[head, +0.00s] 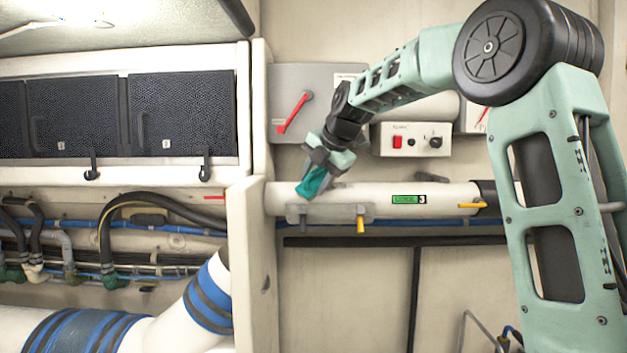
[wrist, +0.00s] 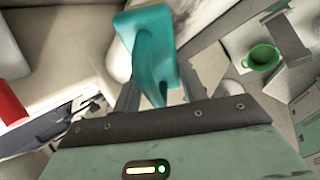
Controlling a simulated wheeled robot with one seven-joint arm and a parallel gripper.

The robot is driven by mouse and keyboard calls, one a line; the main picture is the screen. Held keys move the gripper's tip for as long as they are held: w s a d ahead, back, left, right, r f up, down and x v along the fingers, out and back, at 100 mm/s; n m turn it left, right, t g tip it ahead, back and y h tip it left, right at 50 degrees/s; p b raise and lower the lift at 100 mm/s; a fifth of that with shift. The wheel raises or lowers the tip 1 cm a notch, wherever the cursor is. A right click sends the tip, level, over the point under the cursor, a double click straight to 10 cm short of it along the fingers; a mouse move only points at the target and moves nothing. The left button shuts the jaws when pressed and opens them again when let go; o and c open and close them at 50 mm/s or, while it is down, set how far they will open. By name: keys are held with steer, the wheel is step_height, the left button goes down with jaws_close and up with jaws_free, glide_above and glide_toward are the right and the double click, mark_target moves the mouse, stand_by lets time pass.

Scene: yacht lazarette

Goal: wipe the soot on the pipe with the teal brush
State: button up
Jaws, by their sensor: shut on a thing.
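The teal brush (head: 312,184) is in my gripper (head: 322,172), at the left end of the white horizontal pipe (head: 440,194) in the head view. The brush is tilted, with its lower end at the pipe's upper side; I cannot tell whether it touches. In the wrist view the brush (wrist: 148,45) sticks out from between the fingers of my gripper (wrist: 158,88), which is shut on it. I cannot make out clear soot on the pipe in the head view. Dark smudges show at the left in the wrist view, but I cannot tell what they lie on.
A pale upright panel (head: 252,270) stands just left of the pipe's end. A switch box (head: 412,140) and a red handle (head: 293,113) are on the wall above. A green ring-like thing (wrist: 262,57) shows in the wrist view.

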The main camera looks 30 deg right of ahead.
steer(key=s+d+b, duration=0.5)
steer(key=d, duration=0.3)
steer(key=shift+s+d, duration=0.15)
steer(key=shift+s, duration=0.2)
stand_by(0.6)
steer(key=shift+w+a+p, duration=0.2)
steer(key=shift+w+a, duration=0.8)
steer(key=shift+a, duration=0.45)
steer(key=shift+w+a+p, duration=0.15)
steer(key=shift+w+a, duration=0.85)
steer(key=shift+a, duration=0.45)
steer(key=shift+w+a+p, duration=0.2)
steer(key=shift+w+a, duration=0.8)
steer(key=shift+a, duration=0.45)
steer(key=shift+s+r, duration=0.1)
